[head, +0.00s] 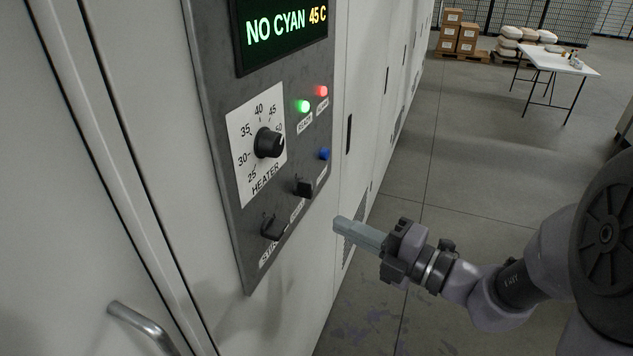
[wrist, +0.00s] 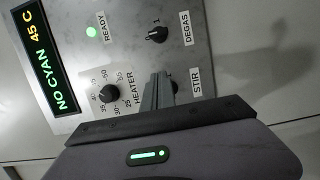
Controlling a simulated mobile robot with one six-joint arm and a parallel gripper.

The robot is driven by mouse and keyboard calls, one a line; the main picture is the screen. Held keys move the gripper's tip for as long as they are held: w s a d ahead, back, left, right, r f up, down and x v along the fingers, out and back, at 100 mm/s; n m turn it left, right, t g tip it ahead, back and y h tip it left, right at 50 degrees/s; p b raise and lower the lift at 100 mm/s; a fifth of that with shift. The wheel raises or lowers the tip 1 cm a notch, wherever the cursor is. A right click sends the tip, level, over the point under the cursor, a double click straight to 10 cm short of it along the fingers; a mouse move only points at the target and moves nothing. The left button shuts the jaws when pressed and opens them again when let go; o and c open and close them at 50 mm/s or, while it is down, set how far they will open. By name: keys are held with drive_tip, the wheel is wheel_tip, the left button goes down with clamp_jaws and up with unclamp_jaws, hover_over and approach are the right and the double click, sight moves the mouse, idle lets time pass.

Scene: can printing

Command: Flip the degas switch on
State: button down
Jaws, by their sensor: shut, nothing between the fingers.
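The degas switch (wrist: 157,35) is a small black knob beside its DEGAS label in the wrist view, with a mark "I" near it. I cannot tell which way it is turned. In the head view it is the right one of two black switches (head: 304,187) low on the grey panel. My gripper (head: 338,224) is shut and empty, pointing at the panel from the right, apart from it. In the wrist view my fingers (wrist: 160,78) cover part of the stir switch (wrist: 179,87) and lie below the degas switch in the picture.
The panel (head: 222,120) also bears a display (head: 285,27) reading "NO CYAN 45 C", a heater knob (head: 268,143), a green light (head: 303,106), a red light (head: 322,91) and a blue button (head: 324,153). A metal handle (head: 140,325) juts out at lower left.

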sight(293, 186)
drive_tip(key=b+x, duration=0.2)
drive_tip(key=x, duration=0.7)
drive_tip(key=shift+a+f+b, duration=0.15)
drive_tip(key=shift+a+b, duration=0.1)
drive_tip(key=shift+b, duration=0.15)
drive_tip(key=w, duration=0.2)
drive_tip(key=w+d+b, duration=0.1)
drive_tip(key=w, duration=0.1)
drive_tip(key=shift+w+b, duration=0.1)
drive_tip(key=shift+b, duration=0.2)
drive_tip(key=shift+r+p, duration=0.45)
drive_tip(key=shift+p, duration=0.55)
drive_tip(key=shift+m+p, duration=0.4)
drive_tip(key=shift+p, duration=0.1)
